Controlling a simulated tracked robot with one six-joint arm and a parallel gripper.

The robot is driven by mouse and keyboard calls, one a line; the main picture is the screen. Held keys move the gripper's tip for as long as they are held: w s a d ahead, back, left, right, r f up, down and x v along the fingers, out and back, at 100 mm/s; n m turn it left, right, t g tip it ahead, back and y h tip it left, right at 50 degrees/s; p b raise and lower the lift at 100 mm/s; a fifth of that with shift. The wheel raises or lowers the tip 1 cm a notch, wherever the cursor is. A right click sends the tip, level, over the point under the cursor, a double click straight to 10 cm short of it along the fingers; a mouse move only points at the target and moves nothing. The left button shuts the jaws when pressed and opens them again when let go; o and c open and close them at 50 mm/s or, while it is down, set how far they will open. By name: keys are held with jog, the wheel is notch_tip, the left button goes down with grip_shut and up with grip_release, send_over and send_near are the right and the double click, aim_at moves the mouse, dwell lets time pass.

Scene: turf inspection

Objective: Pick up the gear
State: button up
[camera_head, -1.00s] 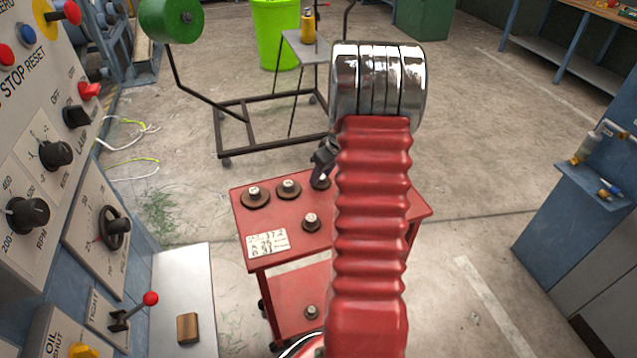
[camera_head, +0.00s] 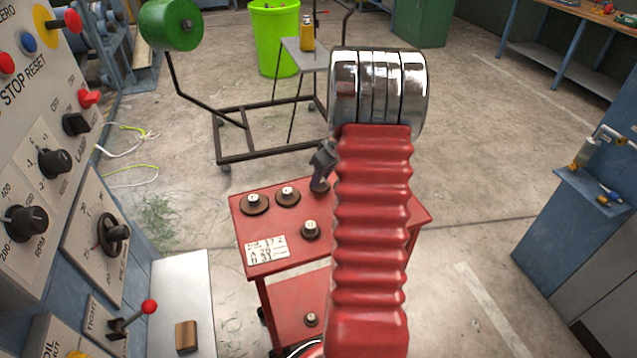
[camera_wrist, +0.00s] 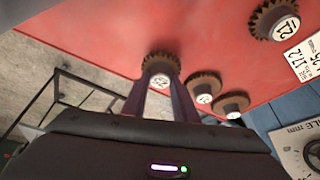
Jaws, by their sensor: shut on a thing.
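A brown toothed gear (camera_wrist: 161,64) with a white number label sits between the two fingers of my gripper (camera_wrist: 160,82) in the wrist view. The fingers are shut on it. In the head view my gripper (camera_head: 322,166) is at the back edge of the red cart top, left of my red arm, and the held gear (camera_head: 319,186) is partly hidden under it. I cannot tell whether the gear touches the cart or hangs just above it.
Other gears (camera_head: 254,204), (camera_head: 287,196), (camera_head: 310,230) stand on the red cart (camera_head: 345,244), beside a paper label (camera_head: 267,250). Another gear (camera_head: 311,320) is on its lower shelf. A control panel (camera_head: 50,130) is at left. A wheeled frame (camera_head: 270,155) stands behind the cart.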

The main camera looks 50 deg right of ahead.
notch_tip(320, 180, up, 8)
jog(key=shift+r, duration=0.2)
jog(key=shift+s, duration=0.1)
dwell(0.9)
